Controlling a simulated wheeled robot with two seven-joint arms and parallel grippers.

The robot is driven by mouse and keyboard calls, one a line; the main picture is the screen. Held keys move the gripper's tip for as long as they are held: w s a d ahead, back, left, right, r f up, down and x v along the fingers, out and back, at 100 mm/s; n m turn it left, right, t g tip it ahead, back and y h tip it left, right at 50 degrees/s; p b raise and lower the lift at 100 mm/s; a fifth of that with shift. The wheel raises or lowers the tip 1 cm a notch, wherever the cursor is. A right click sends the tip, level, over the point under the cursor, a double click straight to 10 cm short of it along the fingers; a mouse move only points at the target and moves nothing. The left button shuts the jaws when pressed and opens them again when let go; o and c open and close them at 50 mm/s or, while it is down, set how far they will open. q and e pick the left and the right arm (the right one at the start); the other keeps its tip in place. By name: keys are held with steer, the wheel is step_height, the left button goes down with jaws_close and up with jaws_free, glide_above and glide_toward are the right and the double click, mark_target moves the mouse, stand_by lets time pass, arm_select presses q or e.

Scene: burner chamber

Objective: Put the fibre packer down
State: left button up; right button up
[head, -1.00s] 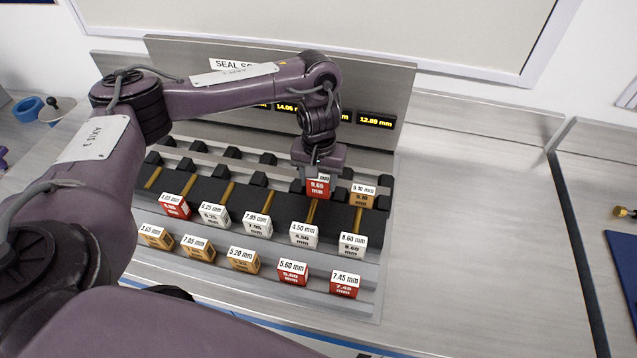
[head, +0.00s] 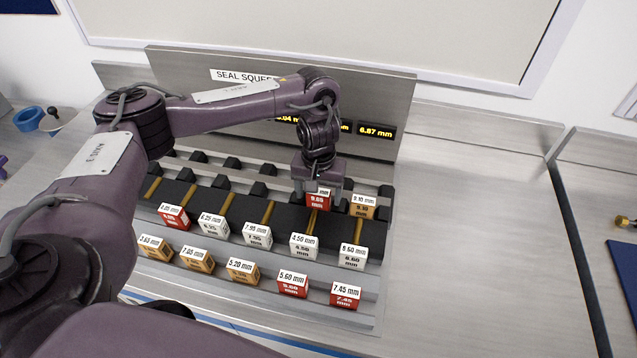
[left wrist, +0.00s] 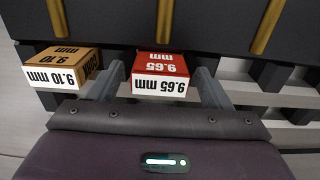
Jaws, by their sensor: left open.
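My left gripper (head: 319,190) is open at the back row of the stepped rack (head: 345,265). A small red block with a white top marked 9.65 mm (head: 318,201), apparently the fibre packer, stands between its fingers. In the left wrist view the red block (left wrist: 160,72) sits between the two spread fingers (left wrist: 158,90), with a gap on each side. The block appears to rest on the rack, its label upside down in that view. My right gripper is not in view.
An orange block marked 9.10 mm (head: 363,207) stands just right of the red one. Several red, white and orange blocks fill the nearer rows. Lit displays (head: 376,131) line the panel behind. The bench right of the rack (head: 470,220) is clear.

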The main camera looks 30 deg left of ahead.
arm_select(q)
step_height(320, 180, up, 12)
steer(key=p, duration=0.2)
steer(key=shift+p, duration=0.3)
